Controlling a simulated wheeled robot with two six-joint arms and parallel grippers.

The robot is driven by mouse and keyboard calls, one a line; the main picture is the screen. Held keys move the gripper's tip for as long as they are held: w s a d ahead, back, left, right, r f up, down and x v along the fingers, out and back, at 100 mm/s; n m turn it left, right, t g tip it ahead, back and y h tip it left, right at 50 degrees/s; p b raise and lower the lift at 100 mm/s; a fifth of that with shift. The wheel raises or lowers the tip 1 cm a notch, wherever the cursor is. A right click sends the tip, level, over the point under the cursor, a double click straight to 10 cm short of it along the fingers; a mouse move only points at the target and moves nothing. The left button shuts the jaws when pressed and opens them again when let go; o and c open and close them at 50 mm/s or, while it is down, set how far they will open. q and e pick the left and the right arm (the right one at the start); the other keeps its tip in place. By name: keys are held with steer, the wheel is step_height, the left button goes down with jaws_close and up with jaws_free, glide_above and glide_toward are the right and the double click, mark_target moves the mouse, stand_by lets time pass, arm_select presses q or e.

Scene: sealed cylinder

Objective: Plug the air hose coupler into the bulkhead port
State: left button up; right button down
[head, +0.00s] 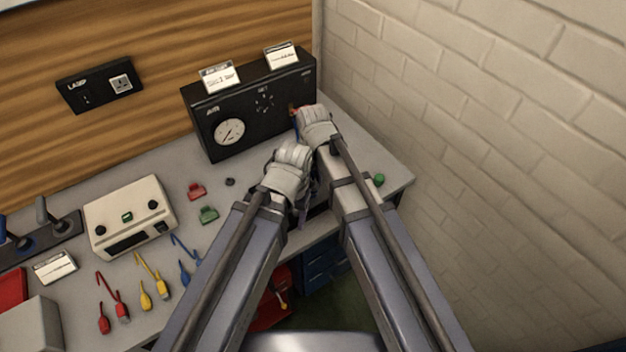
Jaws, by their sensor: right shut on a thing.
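A black panel box (262,122) with a round white gauge (229,132) stands at the back of the bench. My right gripper (303,113) is at the right end of its front face, shut on what appears to be the air hose coupler. The coupler is almost wholly hidden by the gripper; only small orange and blue bits show at its left edge. The bulkhead port is hidden too, so I cannot tell whether they touch. My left gripper (290,158) is below and left of the right one, in front of the box; its fingertips are hidden.
Two white cards (219,77) stand on the box. A brick wall (470,130) closes off the right. A cream instrument (130,217), red and green clips (208,214) and several coloured leads (147,294) lie on the left. A green knob (379,180) is right of my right arm.

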mark_target(313, 179)
steer(key=shift+f, duration=0.15)
stand_by(0.5)
steer(key=shift+c, duration=2.3)
jaws_free()
step_height(313, 179, up, 8)
steer(key=p, duration=0.7)
steer(key=shift+p, duration=0.35)
steer(key=shift+f, duration=0.1)
